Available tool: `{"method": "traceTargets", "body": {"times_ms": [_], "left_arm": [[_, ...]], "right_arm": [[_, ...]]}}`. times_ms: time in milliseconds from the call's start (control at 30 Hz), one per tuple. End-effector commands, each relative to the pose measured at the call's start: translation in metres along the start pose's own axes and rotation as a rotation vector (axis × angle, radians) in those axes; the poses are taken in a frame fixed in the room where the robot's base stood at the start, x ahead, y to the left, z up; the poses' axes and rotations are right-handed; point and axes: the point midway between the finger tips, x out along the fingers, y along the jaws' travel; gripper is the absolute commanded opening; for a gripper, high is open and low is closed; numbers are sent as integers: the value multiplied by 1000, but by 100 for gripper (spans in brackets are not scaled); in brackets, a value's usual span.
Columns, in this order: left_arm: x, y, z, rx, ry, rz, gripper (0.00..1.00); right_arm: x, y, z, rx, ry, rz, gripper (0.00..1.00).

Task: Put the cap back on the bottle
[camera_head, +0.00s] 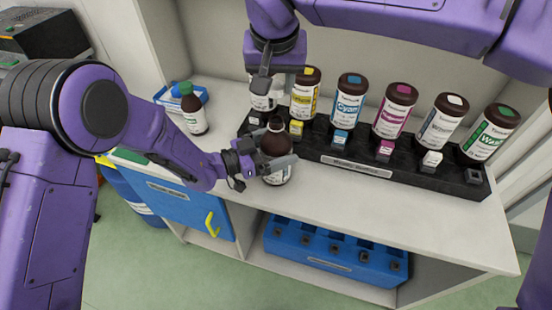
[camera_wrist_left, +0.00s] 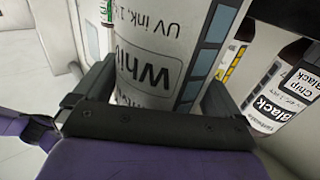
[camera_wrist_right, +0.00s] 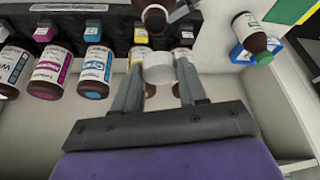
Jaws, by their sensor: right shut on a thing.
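A dark brown bottle (camera_head: 277,146) with a white label stands upright near the table's front edge, its narrow neck bare. Its label (camera_wrist_left: 150,65) reads "UV ink" and "Whi..." upside down in the left wrist view. My left gripper (camera_head: 283,165) has its fingers on both sides of the bottle's body; whether they press on it is unclear. My right gripper (camera_head: 263,88) points down above and slightly left of the bottle. In the right wrist view it is shut on a white cap (camera_wrist_right: 158,68), apart from the bottle's neck (camera_wrist_right: 154,17).
A black rack (camera_head: 310,148) behind holds several ink bottles with coloured blocks in front. A green-capped bottle (camera_head: 193,110) and a blue tray (camera_head: 183,96) stand at the left. The front right of the white table (camera_head: 430,225) is clear. A blue crate (camera_head: 335,255) sits below.

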Motion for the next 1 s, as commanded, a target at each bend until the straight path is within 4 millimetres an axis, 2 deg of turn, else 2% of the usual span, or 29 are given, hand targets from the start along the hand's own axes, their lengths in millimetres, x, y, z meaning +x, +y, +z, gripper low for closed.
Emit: {"method": "traceTargets", "body": {"times_ms": [33,167,200,267,600,1000], "left_arm": [[0,0,0,0,0,0,80],[0,0,0,0,0,0,38],[0,0,0,0,0,0,34],[0,0,0,0,0,0,34],[0,0,0,0,0,0,34],[0,0,0,0,0,0,34]], "right_arm": [[0,0,0,0,0,0,14],[0,0,0,0,0,0,14],[0,0,0,0,0,0,14],[3,0,1,-1,-1,1,14],[44,0,21,-1,-2,1,14],[45,0,22,0,-1,1,14]]}}
